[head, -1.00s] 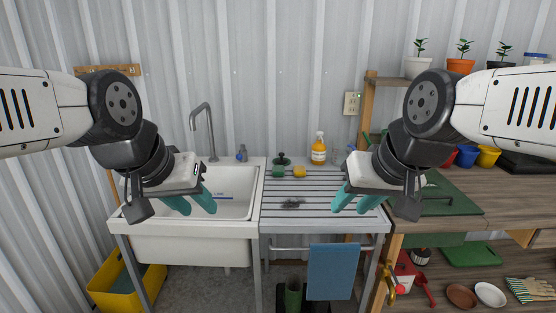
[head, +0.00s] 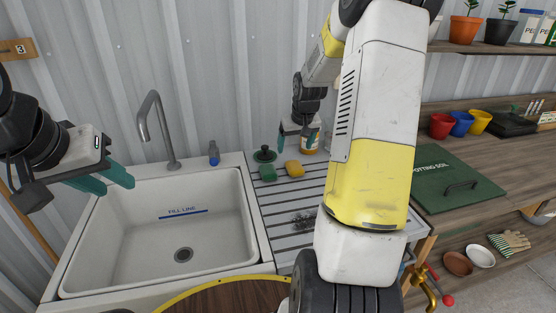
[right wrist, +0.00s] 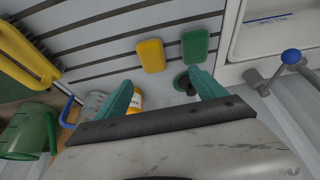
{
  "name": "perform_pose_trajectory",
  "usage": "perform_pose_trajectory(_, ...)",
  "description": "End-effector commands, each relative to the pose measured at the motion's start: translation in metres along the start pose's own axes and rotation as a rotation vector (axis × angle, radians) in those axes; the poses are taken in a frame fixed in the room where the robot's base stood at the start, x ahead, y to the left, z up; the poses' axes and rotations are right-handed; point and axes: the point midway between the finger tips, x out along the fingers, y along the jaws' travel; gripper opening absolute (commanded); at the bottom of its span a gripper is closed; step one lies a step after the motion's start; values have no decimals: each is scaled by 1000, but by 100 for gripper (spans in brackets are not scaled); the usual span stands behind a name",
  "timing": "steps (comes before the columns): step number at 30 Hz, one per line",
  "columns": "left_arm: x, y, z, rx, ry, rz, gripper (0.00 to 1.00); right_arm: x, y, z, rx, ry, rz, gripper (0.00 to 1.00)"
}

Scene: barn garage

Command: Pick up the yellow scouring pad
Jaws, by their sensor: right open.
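The yellow scouring pad (head: 294,168) lies on the ribbed drainboard (head: 285,210) right of the sink, beside a green pad (head: 267,172). In the right wrist view the yellow pad (right wrist: 151,55) is beyond my fingertips, left of the green pad (right wrist: 195,46). My right gripper (head: 297,128) is at the back of the drainboard, in front of the soap bottle (head: 311,138). Its teal fingers (right wrist: 163,90) are spread and empty, apart from the pad. My left gripper (head: 103,180) is over the sink's left side, with its fingers apart and empty.
A dark green knobbed item (head: 264,154) stands just behind the pads. In the wrist view, a yellow bristled thing (right wrist: 25,50) and green cup (right wrist: 28,137) are at left.

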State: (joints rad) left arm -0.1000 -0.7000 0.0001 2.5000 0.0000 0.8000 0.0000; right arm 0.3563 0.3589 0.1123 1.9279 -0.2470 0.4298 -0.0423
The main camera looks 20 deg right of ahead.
Motion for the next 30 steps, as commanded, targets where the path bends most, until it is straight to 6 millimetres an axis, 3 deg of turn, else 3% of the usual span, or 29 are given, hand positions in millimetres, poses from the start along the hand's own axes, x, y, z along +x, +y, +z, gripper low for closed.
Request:
perform_pose_trajectory(1, 0, 0, 0, 0, 0, 0, 36, 16, 7, 0, 5, -8, -1, 80)
perform_pose_trajectory(3, 0, 0, 0, 0, 0, 0, 36, 29, 13, -1, 8, -10, 0, 80)
perform_pose_trajectory(21, 0, 0, 0, 0, 0, 0, 36, 105, 15, 6, 10, -14, -2, 80)
perform_pose_trajectory(30, 0, 0, 0, 0, 0, 0, 36, 116, 16, 5, 9, -10, 0, 80)
